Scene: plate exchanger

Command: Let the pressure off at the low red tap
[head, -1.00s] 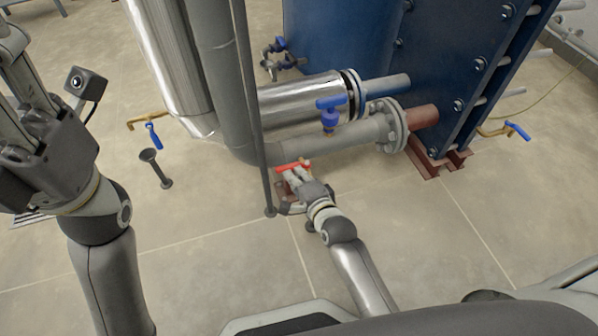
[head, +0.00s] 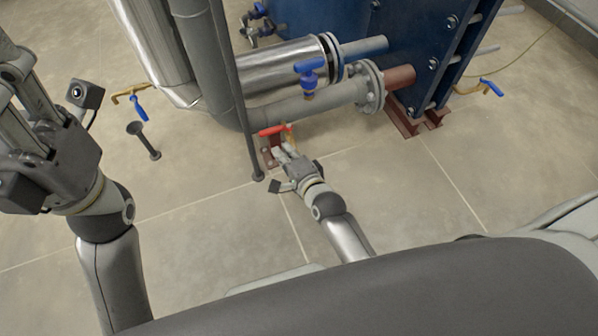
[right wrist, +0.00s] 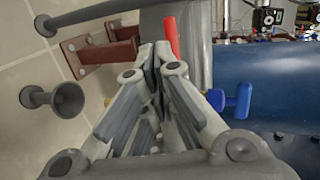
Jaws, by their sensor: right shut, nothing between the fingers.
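The low red tap's handle (head: 275,130) sits under the grey pipe near the floor, left of the middle in the head view. It also shows in the right wrist view as a red bar (right wrist: 171,37) just beyond the fingertips. My right gripper (head: 281,151) is shut and empty, just below the red handle in the head view. Its fingertips (right wrist: 158,52) are together close to the handle; whether they touch it I cannot tell. The tap's body is partly hidden by the fingers. My left gripper (head: 18,75) is raised at the left, far from the tap; its fingertips are cut off.
A blue-handled valve (head: 310,75) stands on the grey pipe (head: 315,104) above the red tap. A thin upright post (head: 240,110) stands just left of it. A floor funnel (head: 143,137) and a blue-handled tap (head: 138,107) are further left. The floor in front is clear.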

